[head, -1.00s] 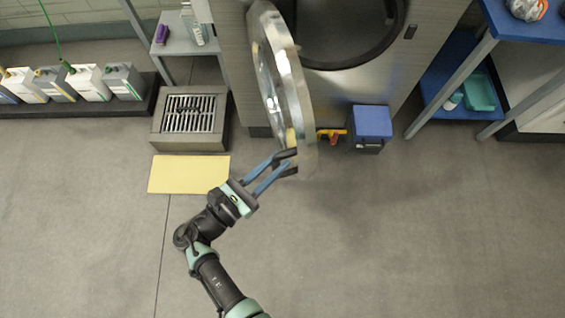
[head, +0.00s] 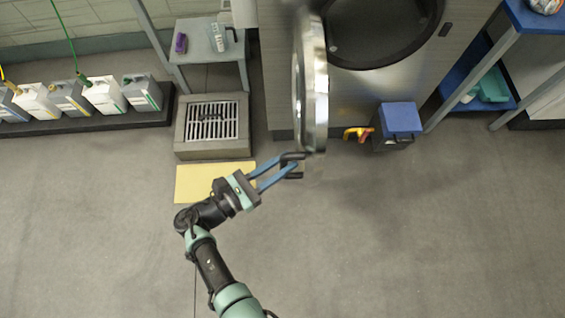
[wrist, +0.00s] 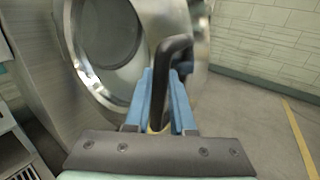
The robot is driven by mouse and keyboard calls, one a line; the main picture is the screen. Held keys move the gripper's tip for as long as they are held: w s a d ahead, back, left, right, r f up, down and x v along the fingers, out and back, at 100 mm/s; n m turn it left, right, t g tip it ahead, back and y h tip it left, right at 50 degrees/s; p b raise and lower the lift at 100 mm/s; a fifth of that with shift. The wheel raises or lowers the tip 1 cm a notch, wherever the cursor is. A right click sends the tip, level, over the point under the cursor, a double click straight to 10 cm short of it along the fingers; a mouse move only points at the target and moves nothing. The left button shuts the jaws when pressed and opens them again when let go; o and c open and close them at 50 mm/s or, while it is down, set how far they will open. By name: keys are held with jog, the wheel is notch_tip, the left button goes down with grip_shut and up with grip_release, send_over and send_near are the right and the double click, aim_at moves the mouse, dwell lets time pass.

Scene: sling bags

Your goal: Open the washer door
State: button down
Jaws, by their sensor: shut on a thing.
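The washer (head: 350,85) has a grey front with a round dark opening (head: 375,30) in the head view. Its round metal-rimmed door (head: 316,85) stands swung out from the front, seen nearly edge-on. My gripper (head: 290,165) is at the door's near edge, with its blue fingers shut on the black door handle (wrist: 168,75). In the wrist view the handle rises between the fingers, and the door's metal ring (wrist: 120,60) fills the space behind it.
A drain box (head: 180,145) and yellow mat (head: 195,185) lie left of the door. A blue-lidded bin (head: 400,118) and a yellow-red tool (head: 357,133) sit below the washer. Shelves stand on both sides. The floor in front and to the right is clear.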

jog(key=shift+w+a+r, duration=0.25)
jog(key=shift+w+a, duration=0.05)
jog(key=shift+w, duration=0.05)
jog(key=c, duration=0.8)
grip_release()
jog(key=shift+d+f, duration=0.1)
jog(key=shift+f, duration=0.05)
jog(key=shift+o, duration=0.2)
jog(key=shift+s, duration=0.15)
jog(key=b+v, duration=0.2)
jog(key=v, duration=1.1)
